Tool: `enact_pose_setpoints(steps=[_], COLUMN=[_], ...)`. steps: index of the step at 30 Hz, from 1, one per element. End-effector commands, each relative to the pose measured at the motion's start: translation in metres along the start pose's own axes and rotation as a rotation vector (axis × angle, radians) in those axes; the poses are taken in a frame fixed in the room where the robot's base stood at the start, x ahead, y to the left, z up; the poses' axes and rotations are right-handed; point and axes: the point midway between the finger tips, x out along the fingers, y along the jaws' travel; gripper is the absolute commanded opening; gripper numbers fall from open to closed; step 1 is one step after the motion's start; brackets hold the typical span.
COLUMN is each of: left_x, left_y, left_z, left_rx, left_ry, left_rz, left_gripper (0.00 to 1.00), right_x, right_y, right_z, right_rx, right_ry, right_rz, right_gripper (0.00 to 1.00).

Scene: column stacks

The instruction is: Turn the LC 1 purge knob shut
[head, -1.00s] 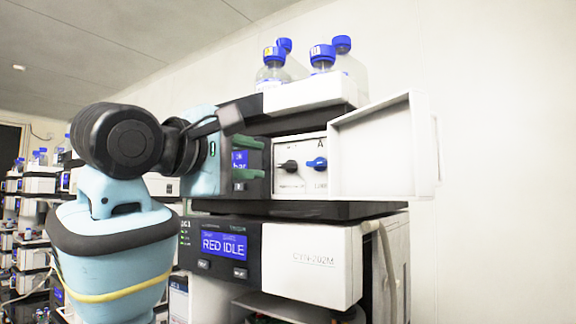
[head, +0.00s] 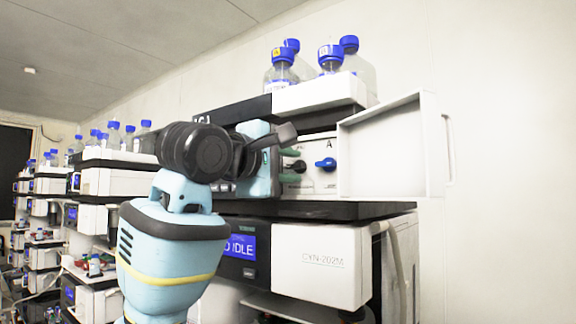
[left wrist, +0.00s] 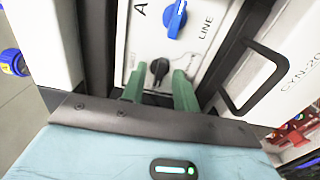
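The black knob (head: 299,166), which I take for the purge knob, sits on the white panel of the upper module. Its small label cannot be read. In the left wrist view the black knob (left wrist: 158,72) lies between and just beyond my green fingertips. My left gripper (head: 291,165) is open, with one finger on each side of the knob and gaps showing. Whether the tips overlap the knob in depth is unclear. A blue knob (head: 325,164) is beside it; the left wrist view shows "A" and "LINE" near this blue knob (left wrist: 176,18). My right gripper is out of view.
A white door (head: 385,150) stands open right of the panel. Blue-capped bottles (head: 282,68) stand on a white tray (head: 320,92) on top. Below is a module with a blue display (head: 240,246). A black handle (left wrist: 255,80) is near my fingers. More stacks stand at left.

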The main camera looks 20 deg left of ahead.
Motion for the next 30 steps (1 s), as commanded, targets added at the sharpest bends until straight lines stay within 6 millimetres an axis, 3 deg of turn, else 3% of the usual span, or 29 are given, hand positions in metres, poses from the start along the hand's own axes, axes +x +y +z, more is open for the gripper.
enact_pose_setpoints(steps=[2,9,20,30], left_x=[-0.0002,-0.0003,-0.0002,-0.0002], left_y=[0.0001,0.0,-0.0004,-0.0003], left_z=[0.0002,0.0001,0.0,0.0001], left_rx=[0.0,0.0,0.022,0.209], left_ry=[0.0,0.0,0.0,0.0], left_rz=[0.0,0.0,-0.001,-0.001], left_gripper=[0.3,0.0,0.0,0.0], right_x=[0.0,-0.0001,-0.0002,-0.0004], right_y=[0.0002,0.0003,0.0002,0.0], right_z=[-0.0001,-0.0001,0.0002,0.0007], right_rx=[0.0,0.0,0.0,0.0], right_ry=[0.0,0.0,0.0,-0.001], right_rz=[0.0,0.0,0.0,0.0], right_gripper=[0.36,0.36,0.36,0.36])
